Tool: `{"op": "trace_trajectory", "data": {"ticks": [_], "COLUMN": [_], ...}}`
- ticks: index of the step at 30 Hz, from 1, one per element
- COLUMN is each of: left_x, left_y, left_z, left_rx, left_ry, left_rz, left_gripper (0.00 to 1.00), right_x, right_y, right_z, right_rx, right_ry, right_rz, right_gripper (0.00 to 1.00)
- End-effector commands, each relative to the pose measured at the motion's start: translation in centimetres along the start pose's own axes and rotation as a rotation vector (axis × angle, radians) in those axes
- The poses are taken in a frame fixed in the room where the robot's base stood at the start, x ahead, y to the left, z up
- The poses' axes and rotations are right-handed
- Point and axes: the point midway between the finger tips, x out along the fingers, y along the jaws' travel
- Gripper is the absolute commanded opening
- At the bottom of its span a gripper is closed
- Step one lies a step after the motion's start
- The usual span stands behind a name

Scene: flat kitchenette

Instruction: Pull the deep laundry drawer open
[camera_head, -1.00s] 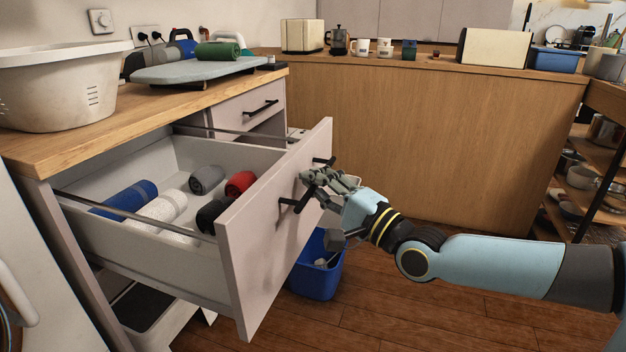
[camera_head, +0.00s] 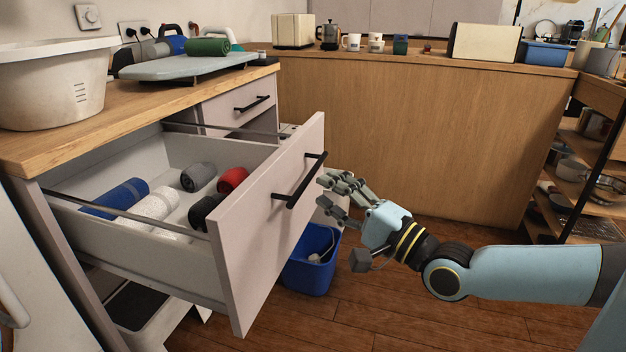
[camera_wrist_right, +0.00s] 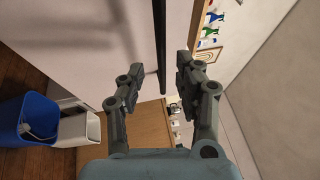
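The deep laundry drawer (camera_head: 262,225) stands pulled well out of the cabinet, with rolled towels inside in blue, white, grey, red and black. Its black bar handle (camera_head: 301,181) is on the front panel and nothing grips it. My right gripper (camera_head: 330,198) is just to the right of the handle, apart from it, with fingers spread. In the right wrist view the fingers (camera_wrist_right: 158,88) are open and empty, with the dark handle bar (camera_wrist_right: 160,45) beyond them. My left gripper is out of view.
A blue bin (camera_head: 311,262) stands on the floor beside the drawer front. A white basket (camera_head: 50,85) and an ironing board (camera_head: 185,67) sit on the counter above. Open shelves (camera_head: 575,190) stand at the right. The wooden floor between is clear.

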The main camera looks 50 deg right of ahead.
Motion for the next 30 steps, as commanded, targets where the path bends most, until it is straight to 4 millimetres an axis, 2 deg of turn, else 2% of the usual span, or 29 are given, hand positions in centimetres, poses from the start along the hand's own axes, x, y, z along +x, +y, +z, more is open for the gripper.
{"op": "trace_trajectory", "data": {"ticks": [3, 10, 15, 30], "left_x": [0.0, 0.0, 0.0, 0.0], "left_y": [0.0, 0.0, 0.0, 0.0], "left_z": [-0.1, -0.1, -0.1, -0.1], "left_rx": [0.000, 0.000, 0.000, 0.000], "left_ry": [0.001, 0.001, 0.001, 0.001], "left_rz": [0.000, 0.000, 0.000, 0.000], "left_gripper": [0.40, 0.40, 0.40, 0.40], "right_x": [-2.8, -5.8, -6.4, -6.3], "right_y": [0.1, 0.1, 0.0, 0.1], "right_z": [0.0, 0.0, 0.0, 0.0], "right_rx": [0.000, 0.001, 0.001, 0.001], "right_ry": [0.000, 0.000, 0.000, 0.000], "right_rz": [0.005, 0.003, 0.001, 0.001], "right_gripper": [0.34, 0.34, 0.34, 0.34]}}
